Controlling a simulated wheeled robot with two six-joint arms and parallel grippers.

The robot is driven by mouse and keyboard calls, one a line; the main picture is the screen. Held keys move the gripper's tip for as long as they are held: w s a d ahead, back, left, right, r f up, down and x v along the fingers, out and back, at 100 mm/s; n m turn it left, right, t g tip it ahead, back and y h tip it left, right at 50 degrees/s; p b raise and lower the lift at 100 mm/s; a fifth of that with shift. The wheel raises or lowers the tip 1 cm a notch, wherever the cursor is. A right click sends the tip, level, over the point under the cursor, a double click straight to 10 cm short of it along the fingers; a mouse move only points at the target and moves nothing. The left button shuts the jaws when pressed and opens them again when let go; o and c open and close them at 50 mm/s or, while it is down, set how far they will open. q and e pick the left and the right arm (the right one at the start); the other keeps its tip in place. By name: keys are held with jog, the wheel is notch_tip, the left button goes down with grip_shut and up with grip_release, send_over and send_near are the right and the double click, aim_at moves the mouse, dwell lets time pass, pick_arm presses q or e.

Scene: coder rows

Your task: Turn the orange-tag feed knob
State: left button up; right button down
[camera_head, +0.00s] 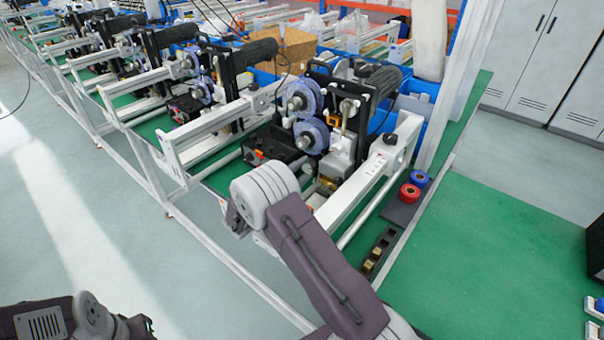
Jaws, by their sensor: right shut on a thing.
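The nearest coder machine (340,150) stands on the green bench, with two blue-violet reels (305,98) on its front. An orange square tag (331,122) shows beside the reels. A smaller orange-red mark (259,154) is on the black box at its lower left. My right arm reaches in from the bottom, and its bent grey joint covers part of the machine's front. My right gripper (319,188) is small and partly hidden behind that arm, low at the machine's front. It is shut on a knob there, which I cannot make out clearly. My left gripper is out of view; only part of that arm shows.
A white rail (365,175) runs along the machine's right side. Red (409,193) and blue (419,179) rolls lie on a dark pad to the right. A black strip with brass parts (379,250) lies nearer. The green bench at right is mostly clear. More machines stand at left.

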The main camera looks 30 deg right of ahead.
jog(key=shift+s+f, duration=0.1)
jog(key=shift+f, duration=0.05)
jog(key=c, duration=0.9)
grip_release()
jog(key=shift+a, duration=0.15)
jog(key=v, duration=0.9)
jog(key=shift+b, duration=0.35)
